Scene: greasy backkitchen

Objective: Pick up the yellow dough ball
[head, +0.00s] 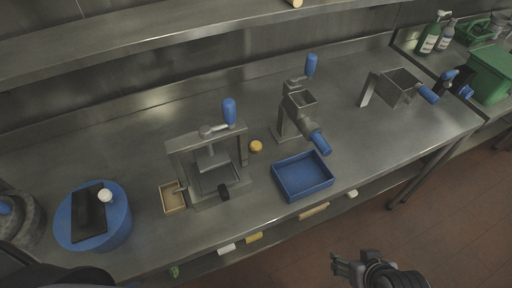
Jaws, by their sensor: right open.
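The small yellow dough ball (256,146) sits on the steel counter (340,125), just right of a metal press (210,165) with a blue handle. It is left of and behind a blue tray (303,177). My right gripper (343,262) is at the bottom of the head view, in front of the counter and over the floor. It is open and empty, well apart from the ball. My left gripper is not in view.
A metal grinder (298,108) with blue handles stands right of the ball. A wooden box (173,198) and a blue drum (98,222) are to the left. A shelf (150,37) overhangs the back.

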